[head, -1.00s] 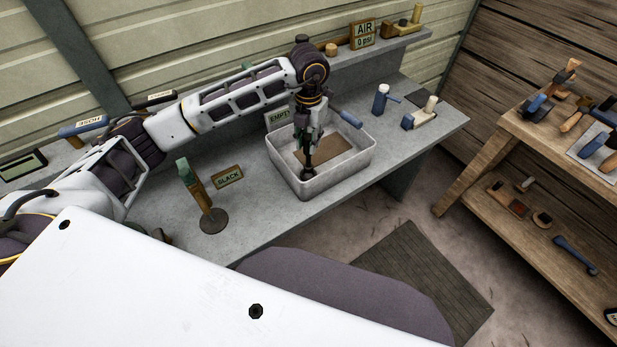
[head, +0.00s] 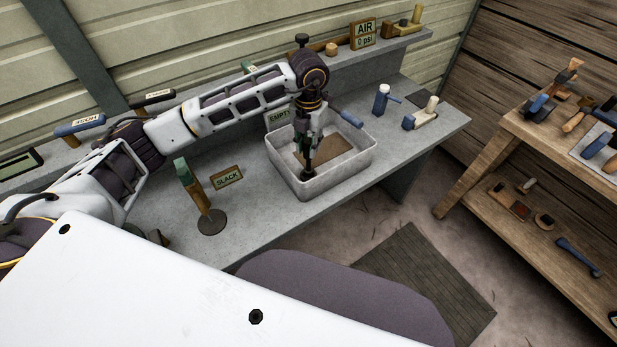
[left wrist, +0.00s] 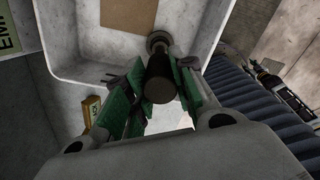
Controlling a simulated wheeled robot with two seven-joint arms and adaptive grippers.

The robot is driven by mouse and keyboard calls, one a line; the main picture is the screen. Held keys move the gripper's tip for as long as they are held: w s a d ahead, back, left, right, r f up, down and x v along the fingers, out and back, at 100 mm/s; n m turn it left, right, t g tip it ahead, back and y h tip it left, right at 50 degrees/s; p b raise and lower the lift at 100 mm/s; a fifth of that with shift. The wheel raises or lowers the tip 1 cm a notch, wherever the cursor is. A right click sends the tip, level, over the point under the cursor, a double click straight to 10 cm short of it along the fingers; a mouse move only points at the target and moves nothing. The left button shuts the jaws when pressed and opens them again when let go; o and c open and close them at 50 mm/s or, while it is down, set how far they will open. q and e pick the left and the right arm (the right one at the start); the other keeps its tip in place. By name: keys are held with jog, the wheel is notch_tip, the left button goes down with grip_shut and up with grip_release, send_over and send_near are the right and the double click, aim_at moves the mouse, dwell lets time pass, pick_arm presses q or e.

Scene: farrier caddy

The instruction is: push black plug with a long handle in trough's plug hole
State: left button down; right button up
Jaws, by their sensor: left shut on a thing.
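The white trough (head: 364,163) stands on the grey bench, with a brown rectangular patch (head: 326,155) on its floor. My left gripper (head: 307,150) points down into the trough and is shut on the black plug's long handle (left wrist: 160,78). The plug (head: 308,170) is at the trough floor near its front left corner. In the left wrist view the green finger pads (left wrist: 150,95) lie on both sides of the handle, and a round grey ring (left wrist: 158,40) shows around the handle's far end. I cannot tell how deep the plug sits. My right gripper is not in view.
An "EMPTY" sign (head: 279,118) stands behind the trough, and a "SLACK" sign (head: 227,177) to its left. A round-based stand (head: 211,221) is at the bench front. A wooden table (head: 520,140) with tools stands right.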

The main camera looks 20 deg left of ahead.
pick_arm(q)
jog(key=shift+f+b, duration=0.8)
jog(key=shift+f, duration=0.25)
dwell(2.2)
jog(key=c, duration=1.1)
grip_release()
jog(key=shift+r, duration=6)
